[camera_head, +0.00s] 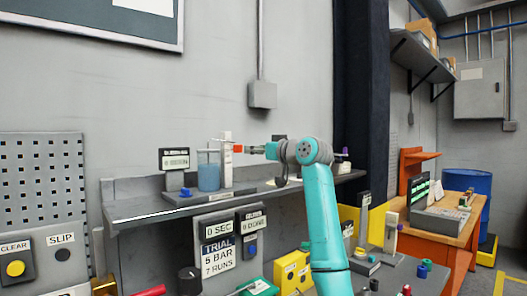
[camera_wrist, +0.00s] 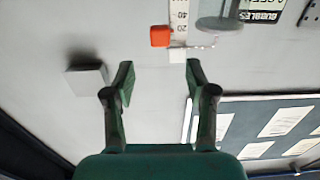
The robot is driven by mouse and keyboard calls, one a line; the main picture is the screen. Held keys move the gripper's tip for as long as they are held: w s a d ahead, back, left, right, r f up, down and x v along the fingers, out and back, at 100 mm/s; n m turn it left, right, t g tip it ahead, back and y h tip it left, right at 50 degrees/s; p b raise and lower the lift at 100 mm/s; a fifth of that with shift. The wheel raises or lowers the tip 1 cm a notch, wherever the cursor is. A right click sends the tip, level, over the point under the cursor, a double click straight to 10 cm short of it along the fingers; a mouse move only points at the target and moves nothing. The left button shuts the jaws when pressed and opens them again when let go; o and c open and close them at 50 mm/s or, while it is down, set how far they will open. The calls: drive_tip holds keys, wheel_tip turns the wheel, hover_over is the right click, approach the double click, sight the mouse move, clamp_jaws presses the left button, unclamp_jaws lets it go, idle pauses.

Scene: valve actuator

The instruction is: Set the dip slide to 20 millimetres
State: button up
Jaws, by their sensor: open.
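The dip slide's orange block (camera_head: 238,148) sits on a white upright post (camera_head: 227,160) beside a beaker of blue liquid (camera_head: 208,172). In the wrist view, the orange block (camera_wrist: 160,36) is left of the white scale (camera_wrist: 179,17), which shows 20 and 40. The block is beside the 20 marking and extends slightly below it in the picture; its exact reading cannot be told. My gripper (camera_head: 257,149) is just right of the block at about its height. In the wrist view my gripper (camera_wrist: 157,70) is open and empty, with the block beyond its fingertips.
The grey shelf (camera_head: 140,208) carries the beaker and post, with a small blue knob (camera_head: 185,192) at left. A sign (camera_head: 174,160) stands behind. The wall has a grey box (camera_head: 262,95), also in the wrist view (camera_wrist: 87,80). An orange workbench (camera_head: 440,235) stands at right.

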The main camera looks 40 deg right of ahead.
drive_tip(key=shift+s, duration=1.55)
